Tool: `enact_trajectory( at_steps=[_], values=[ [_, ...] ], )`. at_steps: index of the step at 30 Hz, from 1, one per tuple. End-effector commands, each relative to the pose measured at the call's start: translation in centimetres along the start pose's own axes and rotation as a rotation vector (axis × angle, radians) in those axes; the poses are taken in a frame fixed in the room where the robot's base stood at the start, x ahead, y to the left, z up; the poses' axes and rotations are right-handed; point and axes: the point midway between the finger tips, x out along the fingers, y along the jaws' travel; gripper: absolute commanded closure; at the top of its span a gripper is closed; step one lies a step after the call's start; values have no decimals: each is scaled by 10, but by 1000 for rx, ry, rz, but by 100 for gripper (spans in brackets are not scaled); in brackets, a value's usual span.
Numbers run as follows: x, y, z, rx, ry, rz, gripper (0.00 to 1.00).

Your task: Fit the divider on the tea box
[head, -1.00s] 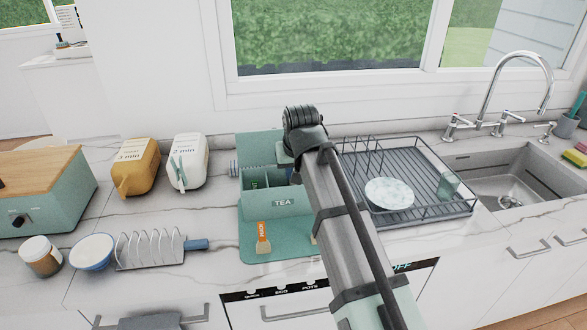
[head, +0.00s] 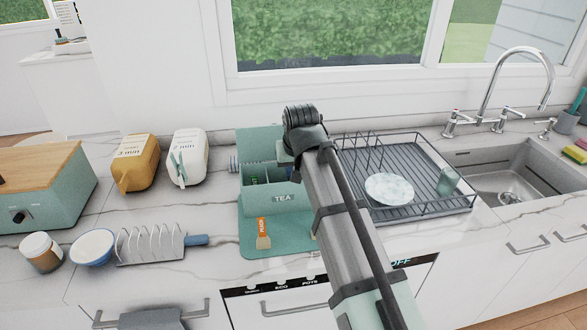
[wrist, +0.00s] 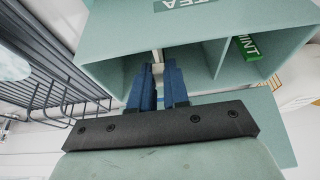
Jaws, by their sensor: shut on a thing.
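The teal tea box (head: 284,197) stands open on the counter, with its TEA label facing the front. The wrist view shows its open compartments from above, with a green MINT packet (wrist: 246,47) in one and a fixed-looking wall (wrist: 219,58) beside it. My gripper (wrist: 158,72) is shut, its blue fingers at the box's open top. A thin pale edge (wrist: 158,57) shows between the fingertips and appears to be the divider. Most of it is hidden, so I cannot tell how deep it sits. In the head view my arm hides the fingertips and the box's right end.
A teal mat (head: 285,243) lies in front of the box, with an orange-topped PEACH tag (head: 263,232) on it. A dish rack (head: 420,205) with a plate (head: 389,188) is close on the right. A toast rack (head: 150,246) and two canisters (head: 188,157) stand left.

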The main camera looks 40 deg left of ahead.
Motion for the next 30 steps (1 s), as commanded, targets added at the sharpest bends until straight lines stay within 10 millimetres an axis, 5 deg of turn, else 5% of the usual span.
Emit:
enact_trajectory(
  at_steps=[5,6,14,20,27,30],
  values=[
    [0,0,0,0,0,0,100],
    [0,0,0,0,0,0,82],
    [0,0,0,0,0,0,57],
    [0,0,0,0,0,0,54],
    [0,0,0,0,0,0,31],
    [0,0,0,0,0,0,29]
  ],
)
